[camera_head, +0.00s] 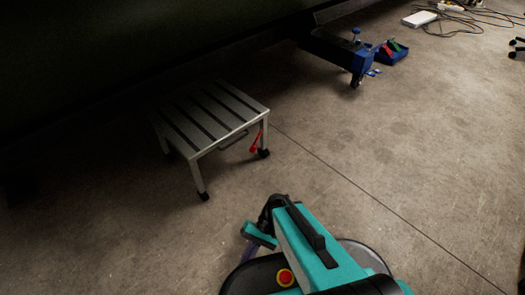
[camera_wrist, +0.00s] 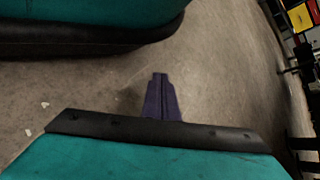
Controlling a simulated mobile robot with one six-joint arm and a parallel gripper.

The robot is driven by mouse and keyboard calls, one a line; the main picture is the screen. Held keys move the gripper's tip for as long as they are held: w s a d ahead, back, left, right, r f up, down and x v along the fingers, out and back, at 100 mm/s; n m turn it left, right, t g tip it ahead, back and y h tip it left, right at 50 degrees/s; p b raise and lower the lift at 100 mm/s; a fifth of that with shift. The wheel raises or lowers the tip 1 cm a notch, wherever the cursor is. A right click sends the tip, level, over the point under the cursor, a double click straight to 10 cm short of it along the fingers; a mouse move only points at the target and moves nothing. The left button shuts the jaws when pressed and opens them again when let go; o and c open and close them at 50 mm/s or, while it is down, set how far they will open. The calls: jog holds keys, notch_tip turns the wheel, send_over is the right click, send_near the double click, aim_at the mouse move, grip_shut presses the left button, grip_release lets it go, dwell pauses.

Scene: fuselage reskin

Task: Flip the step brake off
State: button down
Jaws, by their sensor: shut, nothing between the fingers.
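The step (camera_head: 213,113) is a low metal platform with dark tread strips and black feet. It stands on the floor left of centre in the head view. A red lever (camera_head: 256,142), which looks like the step brake, hangs at its right end beside the right front leg. My gripper (camera_head: 247,251) is low in the head view, in front of the step and well apart from it. In the wrist view the purple fingers (camera_wrist: 160,98) are together, empty, over bare floor. The step and lever do not show in the wrist view.
A blue wheeled unit (camera_head: 340,52) and a blue tray (camera_head: 391,53) with red and green items stand at the back right. A white box (camera_head: 419,19) and cables lie beyond. A dark overhang covers the upper left. The floor between my gripper and the step is clear.

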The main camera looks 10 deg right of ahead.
jog(key=s+d+r+n+h+p, duration=0.1)
jog(key=d+r+p, duration=0.4)
jog(key=r+p, duration=1.1)
jog(key=s+d+r+n+t+h+p, duration=0.1)
jog(key=d+r+h+p, duration=0.3)
jog(key=r+p, duration=1.2)
jog(key=s+d+r+h+p, duration=0.1)
jog(key=d+r+h+p, duration=0.2)
jog(key=r+p, duration=1.3)
jog(key=d+p, duration=0.3)
jog(key=p, duration=0.9)
jog(key=shift+r+n+t, duration=0.3)
jog(key=shift+r+n, duration=0.05)
jog(key=shift+n, duration=0.05)
